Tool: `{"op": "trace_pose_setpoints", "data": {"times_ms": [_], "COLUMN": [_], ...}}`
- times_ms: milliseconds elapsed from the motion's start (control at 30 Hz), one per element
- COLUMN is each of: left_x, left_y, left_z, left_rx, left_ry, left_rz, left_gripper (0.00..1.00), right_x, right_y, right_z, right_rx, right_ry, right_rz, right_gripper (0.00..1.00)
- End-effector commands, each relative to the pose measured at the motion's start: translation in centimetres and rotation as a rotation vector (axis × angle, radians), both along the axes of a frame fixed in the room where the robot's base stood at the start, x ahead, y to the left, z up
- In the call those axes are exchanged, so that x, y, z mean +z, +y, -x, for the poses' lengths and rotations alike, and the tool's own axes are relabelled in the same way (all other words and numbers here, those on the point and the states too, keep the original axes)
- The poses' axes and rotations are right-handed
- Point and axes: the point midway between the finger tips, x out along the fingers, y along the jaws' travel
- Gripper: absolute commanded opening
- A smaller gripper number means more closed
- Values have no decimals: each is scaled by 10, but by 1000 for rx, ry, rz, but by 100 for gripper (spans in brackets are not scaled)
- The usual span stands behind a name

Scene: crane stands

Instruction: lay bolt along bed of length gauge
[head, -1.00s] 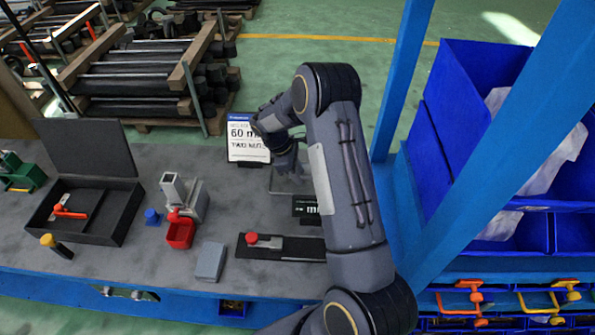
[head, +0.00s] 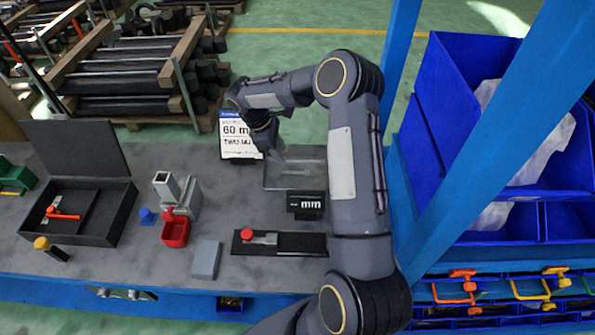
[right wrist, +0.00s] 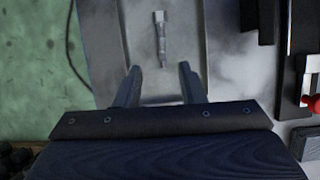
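A bolt (right wrist: 161,40) lies in a shallow grey tray (right wrist: 105,35), seen in the right wrist view. The tray also shows in the head view (head: 310,182), but I cannot make out the bolt there. The length gauge (head: 300,243) is a dark bed with a red knob (head: 247,235) at its left end, and its "mm" display (head: 305,204) stands behind it. My right gripper (head: 279,155) is over the tray's left part. In the right wrist view (right wrist: 158,75) its fingers are apart and empty, with the bolt beyond the tips. My left gripper is out of view.
A card reading "60 m…" (head: 238,140) stands by the tray. Left of the gauge are a grey block (head: 206,259), a red bin (head: 176,232), a grey stand (head: 187,195) and an open black case (head: 117,222). A blue post (head: 485,140) rises at the right.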

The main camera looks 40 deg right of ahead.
Motion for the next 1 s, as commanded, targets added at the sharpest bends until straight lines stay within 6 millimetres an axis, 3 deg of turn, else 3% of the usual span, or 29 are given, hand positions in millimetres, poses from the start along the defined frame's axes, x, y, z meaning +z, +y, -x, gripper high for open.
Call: {"op": "trace_pose_setpoints", "data": {"times_ms": [567, 867, 1000], "left_x": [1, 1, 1], "left_y": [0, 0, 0], "left_z": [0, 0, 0], "left_rx": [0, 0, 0], "left_ry": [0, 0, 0], "left_rz": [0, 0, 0], "left_gripper": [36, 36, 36], "right_x": [-64, -69, -69], "right_y": [-20, -22, -22], "right_z": [23, 24, 24], "right_rx": [-1, 0, 0], "right_ry": [3, 0, 0], "right_rz": [-3, 0, 0], "right_gripper": [36, 36, 19]}}
